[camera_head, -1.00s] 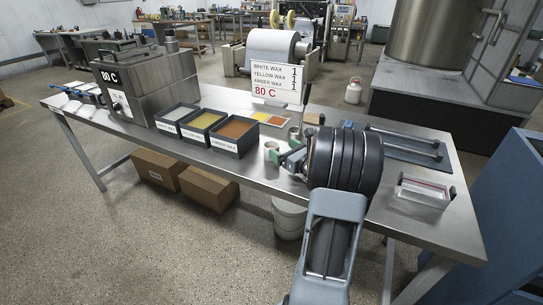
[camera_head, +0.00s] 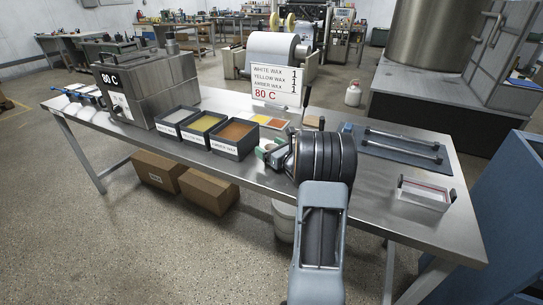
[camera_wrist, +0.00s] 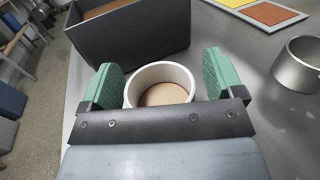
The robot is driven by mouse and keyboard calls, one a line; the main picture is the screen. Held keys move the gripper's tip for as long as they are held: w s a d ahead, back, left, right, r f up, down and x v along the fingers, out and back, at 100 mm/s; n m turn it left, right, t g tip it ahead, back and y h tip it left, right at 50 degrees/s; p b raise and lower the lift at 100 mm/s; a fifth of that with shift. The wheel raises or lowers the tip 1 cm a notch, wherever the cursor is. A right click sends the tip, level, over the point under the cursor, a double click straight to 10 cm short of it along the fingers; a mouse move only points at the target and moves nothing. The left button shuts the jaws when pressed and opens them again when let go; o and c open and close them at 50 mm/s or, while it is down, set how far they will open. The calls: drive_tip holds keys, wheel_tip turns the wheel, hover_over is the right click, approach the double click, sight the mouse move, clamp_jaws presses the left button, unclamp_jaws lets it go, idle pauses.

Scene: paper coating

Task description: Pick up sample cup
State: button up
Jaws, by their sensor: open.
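A pale round sample cup (camera_wrist: 160,69), open at the top with a tan inside bottom, stands upright on the steel table. In the wrist view it is between the two green finger pads of my gripper (camera_wrist: 163,80), with a gap visible at least on the right side. My gripper is open and holds nothing. In the head view my gripper (camera_head: 272,153) is low over the table, right of the amber wax tray, and mostly hides the cup. A second, greyer cup (camera_wrist: 298,66) stands to the right in the wrist view.
The amber wax tray (camera_head: 234,139) is close beside the cup; its dark wall (camera_wrist: 135,35) is just beyond it in the wrist view. Yellow and amber sample cards lie behind. A sign (camera_head: 276,82) stands at the back. A blue-grey board (camera_head: 400,146) lies to the right.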

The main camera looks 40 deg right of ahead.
drive_tip(key=c, duration=1)
drive_tip(key=shift+r, duration=0.1)
